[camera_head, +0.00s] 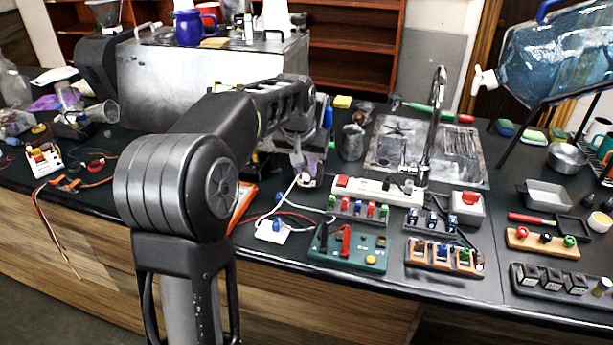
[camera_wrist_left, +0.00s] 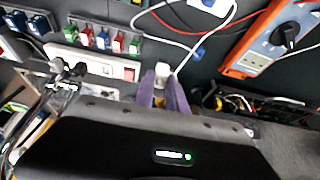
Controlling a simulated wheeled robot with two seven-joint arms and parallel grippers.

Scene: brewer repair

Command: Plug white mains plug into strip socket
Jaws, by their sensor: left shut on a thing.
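The white mains plug (camera_head: 308,181) is held between the fingertips of my left gripper (camera_head: 304,167), just left of the power strip's switch end. In the left wrist view the plug (camera_wrist_left: 162,71) shows at the tips of my shut purple fingers (camera_wrist_left: 165,90). A white cable runs from it. The white power strip (camera_head: 376,190) lies on the dark counter with a red switch at its left end. The plug's pins are hidden. My right gripper is not in view.
A row of coloured switches (camera_head: 358,208) and a green board (camera_head: 345,249) lie in front of the strip. The sink (camera_head: 385,150) with its tall tap is behind. A metal jug (camera_head: 352,142) stands behind the strip.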

